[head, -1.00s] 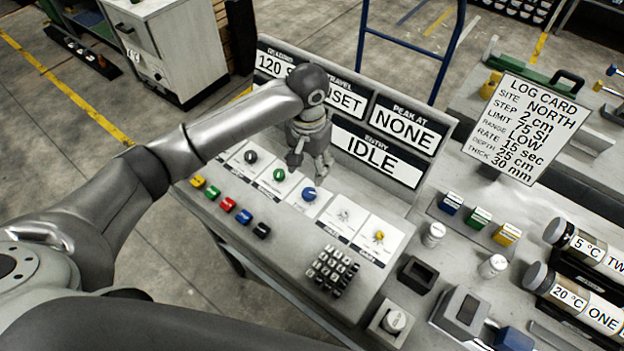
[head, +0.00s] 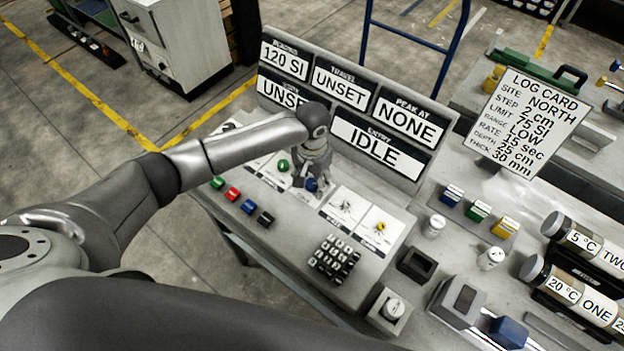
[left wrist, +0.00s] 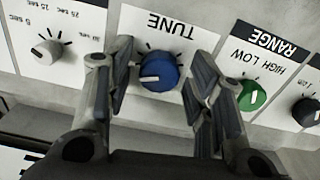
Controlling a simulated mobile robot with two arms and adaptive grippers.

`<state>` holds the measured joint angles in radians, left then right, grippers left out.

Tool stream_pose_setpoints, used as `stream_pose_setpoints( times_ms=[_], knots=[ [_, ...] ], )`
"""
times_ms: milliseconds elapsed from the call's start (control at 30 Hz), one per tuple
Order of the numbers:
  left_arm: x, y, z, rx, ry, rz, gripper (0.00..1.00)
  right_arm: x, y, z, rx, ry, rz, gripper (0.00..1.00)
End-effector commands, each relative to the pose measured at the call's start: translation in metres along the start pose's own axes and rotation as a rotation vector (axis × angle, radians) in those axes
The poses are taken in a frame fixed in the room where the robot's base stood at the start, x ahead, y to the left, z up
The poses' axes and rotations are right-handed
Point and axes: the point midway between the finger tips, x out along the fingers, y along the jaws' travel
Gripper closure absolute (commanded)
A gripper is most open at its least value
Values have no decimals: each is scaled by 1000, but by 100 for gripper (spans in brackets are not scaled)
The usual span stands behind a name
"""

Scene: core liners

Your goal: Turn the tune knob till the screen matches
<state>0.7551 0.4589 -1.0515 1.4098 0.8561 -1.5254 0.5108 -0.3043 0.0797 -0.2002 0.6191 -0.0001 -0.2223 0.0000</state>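The blue tune knob (left wrist: 158,72) sits under the TUNE label in the left wrist view, its white pointer line roughly horizontal. My left gripper (left wrist: 160,88) is open, with one finger on each side of the knob and gaps visible; I see no contact. In the head view the knob (head: 311,184) is partly covered by my left gripper (head: 308,180), which points down over it. The screens (head: 380,146) read 120 SI, UNSET, UNSET, NONE and IDLE. The log card (head: 528,122) reads NORTH, 2 cm, 75 SI, LOW, 15 sec, 25 cm, 30 mm. My right gripper is not seen.
The green range knob (left wrist: 252,96) and a grey knob (left wrist: 47,51) flank the tune knob closely. A yellow knob (head: 380,227), a black keypad (head: 334,259) and coloured buttons (head: 248,206) share the panel. The upright screen board stands just behind.

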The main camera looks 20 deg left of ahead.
Motion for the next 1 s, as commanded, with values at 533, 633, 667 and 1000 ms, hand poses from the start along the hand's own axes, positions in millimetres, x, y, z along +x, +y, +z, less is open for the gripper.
stream_pose_setpoints(
  times_ms=[533,633,667,1000],
  knots=[
    [-3,0,0,87,-2,1,93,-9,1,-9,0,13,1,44],
    [-3,0,0,163,-3,1,93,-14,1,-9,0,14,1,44],
    [-3,0,0,184,-2,2,93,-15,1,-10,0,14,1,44],
    [-1,-1,-1,280,1,0,93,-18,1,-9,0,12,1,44]
  ],
)
